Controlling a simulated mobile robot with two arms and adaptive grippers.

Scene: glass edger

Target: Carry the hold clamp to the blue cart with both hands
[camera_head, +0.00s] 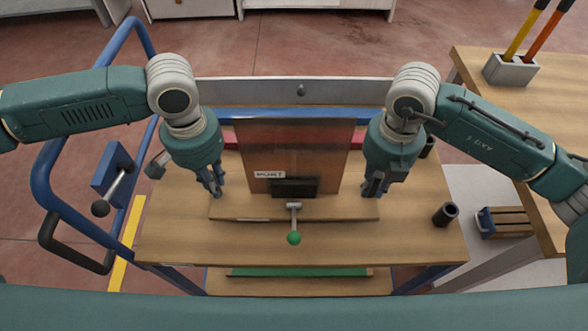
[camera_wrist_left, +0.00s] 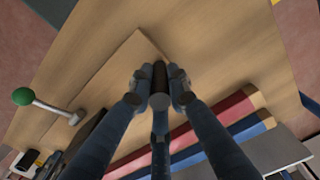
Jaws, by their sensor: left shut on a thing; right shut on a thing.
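The hold clamp has a wooden base board (camera_head: 240,211), an upright brownish panel (camera_head: 300,150), a black clamp block and a lever with a green knob (camera_head: 294,238). It is over the wooden top of the blue cart (camera_head: 170,240); I cannot tell whether it rests there or hangs just above. My left gripper (camera_head: 216,190) is shut at the board's left end. The left wrist view shows its fingers (camera_wrist_left: 160,92) around a dark upright post (camera_wrist_left: 160,100). My right gripper (camera_head: 374,190) is shut at the right end, where its fingers hide what they grip.
Red and blue bars (camera_head: 270,112) lie behind the panel. A dark tube (camera_head: 445,214) stands on the top at the right. The cart's blue handle rail (camera_head: 45,170) is at the left. A wooden workbench (camera_head: 500,80) stands at the right. The top's front strip is clear.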

